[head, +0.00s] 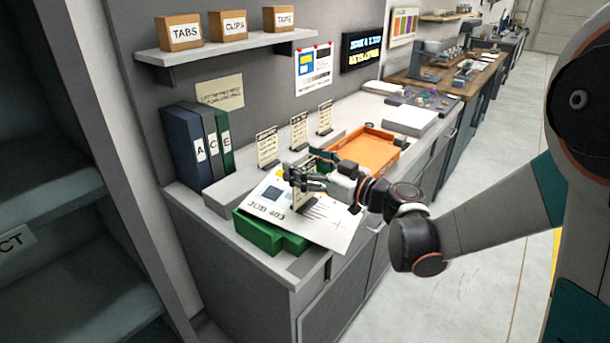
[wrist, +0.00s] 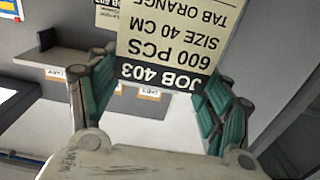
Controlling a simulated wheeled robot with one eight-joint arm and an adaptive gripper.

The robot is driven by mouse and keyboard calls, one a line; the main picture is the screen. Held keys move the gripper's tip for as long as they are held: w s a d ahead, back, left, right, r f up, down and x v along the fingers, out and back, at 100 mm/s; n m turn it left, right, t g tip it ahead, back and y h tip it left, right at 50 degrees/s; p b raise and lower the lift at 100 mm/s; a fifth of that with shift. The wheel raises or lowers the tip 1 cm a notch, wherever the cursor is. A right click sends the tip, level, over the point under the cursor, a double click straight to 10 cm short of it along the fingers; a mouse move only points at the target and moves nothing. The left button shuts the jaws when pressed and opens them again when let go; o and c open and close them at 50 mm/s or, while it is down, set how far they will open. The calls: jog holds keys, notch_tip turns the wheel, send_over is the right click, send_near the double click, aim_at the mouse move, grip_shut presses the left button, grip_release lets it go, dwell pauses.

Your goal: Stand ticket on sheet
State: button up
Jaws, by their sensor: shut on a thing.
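My gripper (head: 304,184) is shut on a cream ticket (wrist: 172,45), which reads JOB 403, 600 PCS, SIZE 40 CM, TAB ORANGE and appears upside down in the wrist view. The green finger pads (wrist: 155,105) flank its dark JOB 403 band. In the head view the gripper and the ticket (head: 303,203) are over the white printed sheet (head: 335,237), marked JOB 403. I cannot tell whether the ticket touches the sheet.
Three other tickets (head: 267,147) stand upright on a grey ledge behind the sheet. An orange tray (head: 372,152) lies to the right. Binders (head: 190,148) stand at the left by the wall. A shelf (head: 226,45) with boxes hangs above.

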jog(key=shift+f, duration=0.85)
jog(key=shift+f+b, duration=0.45)
jog(key=shift+b, duration=0.1)
jog(key=o, duration=1.3)
jog(key=shift+o, duration=0.2)
jog(key=shift+r, duration=0.15)
